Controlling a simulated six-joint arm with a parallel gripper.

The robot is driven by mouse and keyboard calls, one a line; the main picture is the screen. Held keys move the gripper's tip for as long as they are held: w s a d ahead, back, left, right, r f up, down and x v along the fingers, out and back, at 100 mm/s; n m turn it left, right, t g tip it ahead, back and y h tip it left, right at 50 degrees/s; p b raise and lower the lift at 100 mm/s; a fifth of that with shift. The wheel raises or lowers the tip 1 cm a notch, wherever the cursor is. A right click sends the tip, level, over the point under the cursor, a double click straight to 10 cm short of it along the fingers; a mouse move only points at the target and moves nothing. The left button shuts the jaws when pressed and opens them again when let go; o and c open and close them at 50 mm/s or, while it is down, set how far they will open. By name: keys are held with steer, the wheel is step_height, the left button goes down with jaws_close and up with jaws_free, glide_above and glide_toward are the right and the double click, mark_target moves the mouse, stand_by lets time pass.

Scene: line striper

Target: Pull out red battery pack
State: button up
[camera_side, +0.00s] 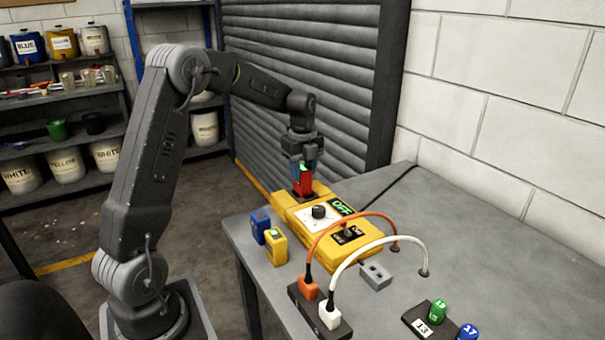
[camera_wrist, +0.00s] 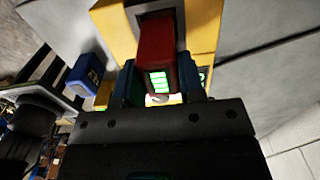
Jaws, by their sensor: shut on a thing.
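The red battery pack (camera_side: 303,182) is upright at the far end of the yellow striper unit (camera_side: 352,243). Its green indicator bars show in the wrist view, where the red pack (camera_wrist: 157,55) is between the two fingers. My gripper (camera_side: 306,170) is shut on it from above. The pack's lower end is at the dark slot in the yellow housing; I cannot tell how deep it sits. In the wrist view my gripper (camera_wrist: 158,82) covers the lower part of the picture.
A blue pack (camera_side: 260,226) and a yellow pack (camera_side: 275,247) stand left of the unit. An orange cable (camera_side: 345,217) and a white cable (camera_side: 375,243) arch up from a dark socket block (camera_side: 319,308) in front. A grey table (camera_side: 470,240) extends right, mostly clear.

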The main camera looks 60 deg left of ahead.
steer(key=shift+r, duration=1.35)
